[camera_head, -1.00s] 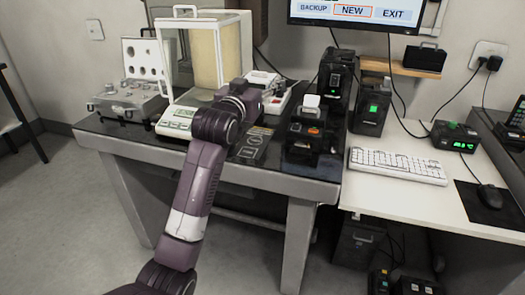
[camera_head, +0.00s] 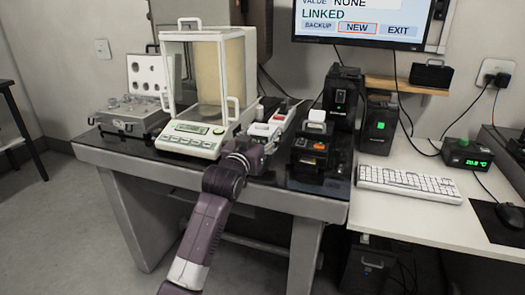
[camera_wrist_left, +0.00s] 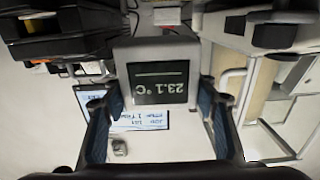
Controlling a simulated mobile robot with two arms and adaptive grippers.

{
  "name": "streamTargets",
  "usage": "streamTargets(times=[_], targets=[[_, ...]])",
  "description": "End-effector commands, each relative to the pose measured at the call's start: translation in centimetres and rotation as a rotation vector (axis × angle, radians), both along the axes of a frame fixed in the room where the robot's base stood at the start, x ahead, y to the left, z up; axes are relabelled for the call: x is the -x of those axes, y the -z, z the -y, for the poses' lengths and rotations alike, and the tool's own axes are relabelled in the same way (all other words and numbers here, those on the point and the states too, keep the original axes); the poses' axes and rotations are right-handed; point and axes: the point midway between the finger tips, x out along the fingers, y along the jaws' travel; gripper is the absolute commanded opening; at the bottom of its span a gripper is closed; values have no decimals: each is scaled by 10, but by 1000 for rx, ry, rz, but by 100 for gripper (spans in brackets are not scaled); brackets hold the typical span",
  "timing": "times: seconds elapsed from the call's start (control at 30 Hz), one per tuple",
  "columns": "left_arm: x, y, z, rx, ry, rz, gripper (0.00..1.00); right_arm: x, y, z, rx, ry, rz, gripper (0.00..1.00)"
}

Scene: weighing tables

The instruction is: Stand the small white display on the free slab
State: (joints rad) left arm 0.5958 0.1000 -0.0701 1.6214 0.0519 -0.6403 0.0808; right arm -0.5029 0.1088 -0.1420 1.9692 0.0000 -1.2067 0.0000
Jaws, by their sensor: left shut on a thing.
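The small white display (camera_wrist_left: 160,72) shows in the left wrist view, its dark screen reading 23.1 °C upside down. My left gripper (camera_wrist_left: 158,100) is shut on it, with a finger at each side. In the head view my left gripper (camera_head: 268,146) is over the front of the black-topped table (camera_head: 120,146), between the balance and the black device with orange lights. There the arm hides most of the display. I cannot tell for certain which surface is the free slab. My right gripper is not in view.
The glass-cased balance (camera_head: 194,140) stands left of the gripper, and an open metal weight case (camera_head: 130,118) is farther left. A white instrument (camera_head: 285,113) lies behind it. The black device (camera_head: 310,150) stands to the right. The side desk holds a keyboard (camera_head: 408,183).

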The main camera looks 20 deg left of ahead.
Motion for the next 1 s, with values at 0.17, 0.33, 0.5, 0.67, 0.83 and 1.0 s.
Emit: streamTargets(times=[0.17, 0.33, 0.5, 0.67, 0.83, 1.0], targets=[[0, 16, 0, 0, 0, 1, 24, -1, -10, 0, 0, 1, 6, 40], [0, 40, 0, 0, 0, 1, 24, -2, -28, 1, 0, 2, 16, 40], [0, 44, 0, 0, 0, 4, 24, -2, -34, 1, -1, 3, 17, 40], [0, 44, 0, 0, 0, 3, 24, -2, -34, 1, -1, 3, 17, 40], [0, 49, 0, 0, 0, -1, 57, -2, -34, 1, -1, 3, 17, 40], [0, 49, 0, 0, 0, -1, 71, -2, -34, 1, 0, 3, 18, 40]])
